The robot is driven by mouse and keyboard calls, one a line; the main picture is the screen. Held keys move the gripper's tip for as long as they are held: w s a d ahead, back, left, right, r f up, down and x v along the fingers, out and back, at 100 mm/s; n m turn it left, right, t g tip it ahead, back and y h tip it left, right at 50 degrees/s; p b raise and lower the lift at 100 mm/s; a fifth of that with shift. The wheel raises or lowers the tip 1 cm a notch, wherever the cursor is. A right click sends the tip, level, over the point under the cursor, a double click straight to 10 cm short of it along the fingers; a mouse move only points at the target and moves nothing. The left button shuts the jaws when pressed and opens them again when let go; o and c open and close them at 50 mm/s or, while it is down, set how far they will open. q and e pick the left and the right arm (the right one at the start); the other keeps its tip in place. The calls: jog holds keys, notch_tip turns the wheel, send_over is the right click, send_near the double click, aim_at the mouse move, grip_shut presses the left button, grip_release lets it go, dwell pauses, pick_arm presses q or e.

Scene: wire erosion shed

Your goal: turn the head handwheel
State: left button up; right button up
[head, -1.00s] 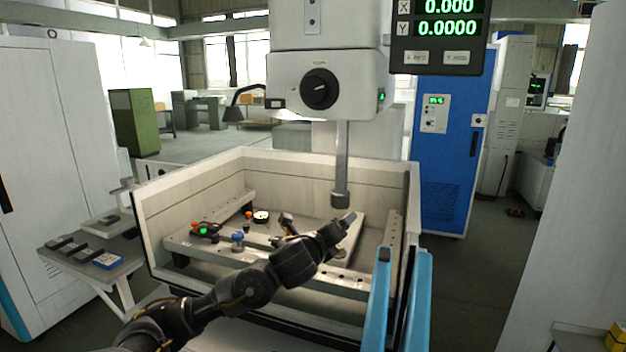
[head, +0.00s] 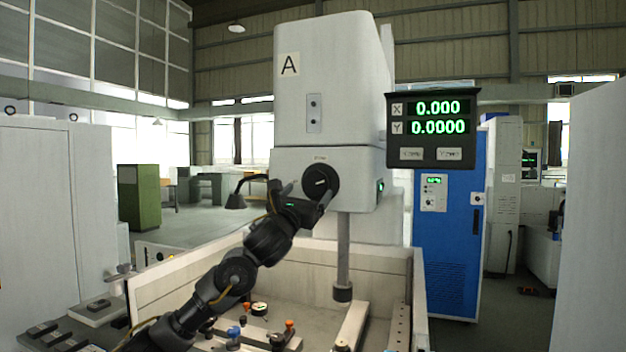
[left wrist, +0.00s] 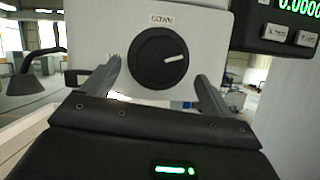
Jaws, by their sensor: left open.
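The head handwheel (head: 320,181) is a round black knob with a white mark, on the front of the pale grey machine head (head: 330,80). It also shows in the left wrist view (left wrist: 160,58), where its white mark points right and slightly up. My left gripper (head: 303,188) is open in front of the handwheel. In the left wrist view its two fingers (left wrist: 158,80) stand left and right of the handwheel, and I see space between each finger and the rim. I cannot tell how far the fingertips are from it in depth. My right gripper is not in view.
A display (head: 431,130) reading X 0.000 and Y 0.0000 hangs right of the head. Below is an open tank (head: 190,275) with clamps and small parts, and a vertical spindle (head: 343,255) above it. A blue cabinet (head: 452,250) stands right. A lamp (head: 236,201) is left.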

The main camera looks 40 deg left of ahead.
aim_at(314, 185)
pick_arm(q)
jog(key=p+x, duration=0.1)
jog(key=x, duration=0.3)
jog(key=shift+w+r+p, duration=0.2)
jog(key=shift+w+p, duration=0.05)
jog(key=shift+p, duration=0.15)
jog(key=shift+w+a+r, duration=0.1)
jog(key=shift+w+a, duration=0.1)
jog(key=shift+w, duration=0.4)
jog(key=shift+c, duration=0.4)
